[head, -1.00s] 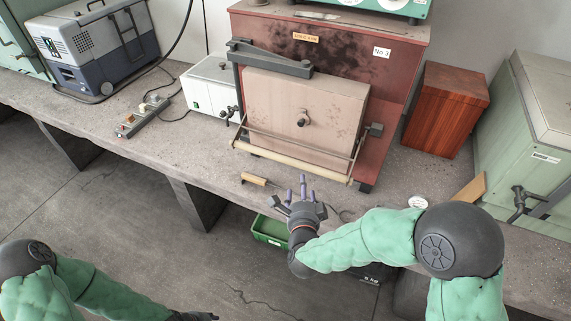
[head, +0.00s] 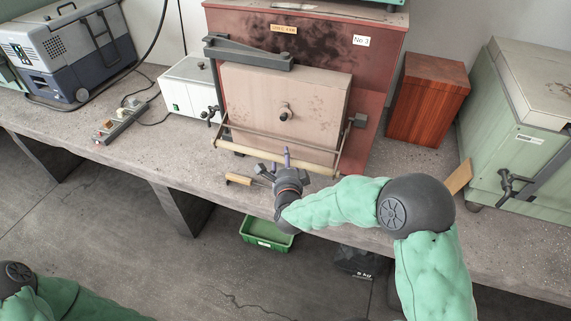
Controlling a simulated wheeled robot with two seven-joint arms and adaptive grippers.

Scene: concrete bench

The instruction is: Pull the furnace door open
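The red furnace (head: 310,38) stands on the bench, marked No 3. Its beige door (head: 250,97) covers the furnace front and looks shut. A small dark knob sits in the middle of the door. A pale handle bar (head: 240,149) runs across below the door on metal side arms. My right gripper (head: 284,163) is open, fingers spread and pointing up toward the bar. Its fingertips overlap the bar in the picture; I cannot tell if they touch it. The gripper looks empty. My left arm shows at the lower left, but its gripper is out of view.
A wooden-handled tool (head: 240,180) lies on the bench just left of my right gripper. A white box (head: 188,88) stands left of the furnace, a wooden box (head: 427,98) to the right. A green bin (head: 266,234) sits below the bench edge.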

